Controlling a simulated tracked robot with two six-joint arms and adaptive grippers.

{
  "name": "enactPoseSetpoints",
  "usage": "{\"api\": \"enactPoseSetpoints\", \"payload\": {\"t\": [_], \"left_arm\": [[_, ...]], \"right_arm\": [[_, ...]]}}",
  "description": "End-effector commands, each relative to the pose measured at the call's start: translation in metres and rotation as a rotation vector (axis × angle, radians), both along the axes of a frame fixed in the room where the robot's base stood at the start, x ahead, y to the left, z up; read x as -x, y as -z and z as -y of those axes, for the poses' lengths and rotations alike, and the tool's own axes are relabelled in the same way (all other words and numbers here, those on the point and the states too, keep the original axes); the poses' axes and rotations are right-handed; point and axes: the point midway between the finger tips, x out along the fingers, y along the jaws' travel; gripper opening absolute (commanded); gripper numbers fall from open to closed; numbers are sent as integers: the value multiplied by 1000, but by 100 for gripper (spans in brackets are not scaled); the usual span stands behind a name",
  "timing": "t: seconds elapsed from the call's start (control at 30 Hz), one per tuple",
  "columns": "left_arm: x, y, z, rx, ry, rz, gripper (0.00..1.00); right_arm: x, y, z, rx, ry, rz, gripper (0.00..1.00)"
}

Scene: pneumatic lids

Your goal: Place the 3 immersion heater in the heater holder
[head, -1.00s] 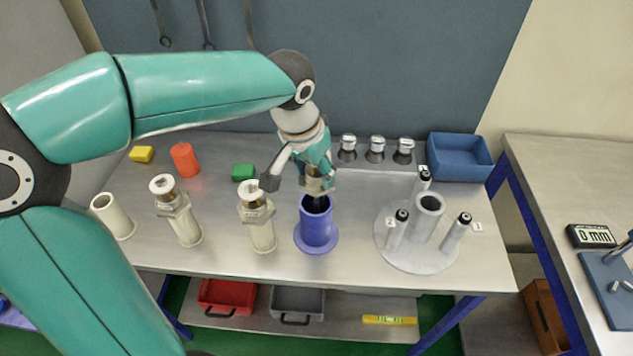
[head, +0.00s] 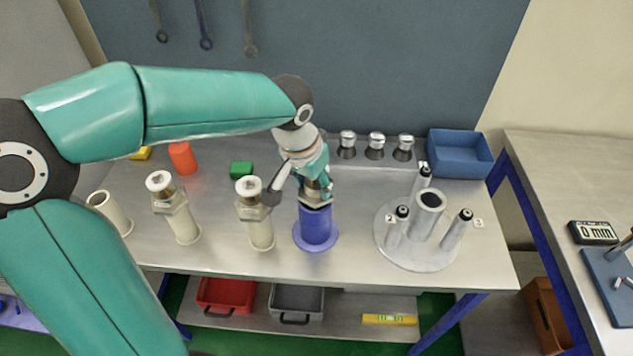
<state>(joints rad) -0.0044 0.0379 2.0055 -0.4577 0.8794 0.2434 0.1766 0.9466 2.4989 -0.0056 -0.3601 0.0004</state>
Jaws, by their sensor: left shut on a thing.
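My left gripper (head: 316,201) points down at the mouth of a violet tube (head: 316,230) on a round foot. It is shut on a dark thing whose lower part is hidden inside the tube. I cannot read any number on it. Labels 1, 2 and 3 stand beside the cylinders: 1 at the back (head: 423,175), 2 at the left (head: 397,227), 3 at the right (head: 457,231). My right gripper is out of view.
Two cream cylinders with metal collars (head: 259,228) (head: 182,222) and an open cream tube (head: 112,212) stand left. A green block (head: 241,169), an orange cylinder (head: 182,158), several metal-capped pieces (head: 376,146) and a blue bin (head: 461,155) are behind.

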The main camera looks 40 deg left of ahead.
Motion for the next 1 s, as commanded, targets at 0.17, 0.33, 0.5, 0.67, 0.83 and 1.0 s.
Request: {"api": "enactPoseSetpoints", "payload": {"t": [0.17, 0.33, 0.5, 0.67, 0.83, 1.0], "left_arm": [[0, -1, 0, 0, 0, 0, 64], [0, -1, 0, 0, 0, 0, 74], [0, -1, 0, 0, 0, 0, 74], [0, -7, 0, 0, 1, 0, 74], [1, -24, 1, 0, 0, 6, 74], [10, -59, 1, 0, 1, 7, 74]], "right_arm": [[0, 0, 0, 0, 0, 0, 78], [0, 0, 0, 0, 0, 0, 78], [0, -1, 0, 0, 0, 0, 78], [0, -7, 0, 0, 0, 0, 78], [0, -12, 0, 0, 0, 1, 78], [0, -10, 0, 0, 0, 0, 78]]}}
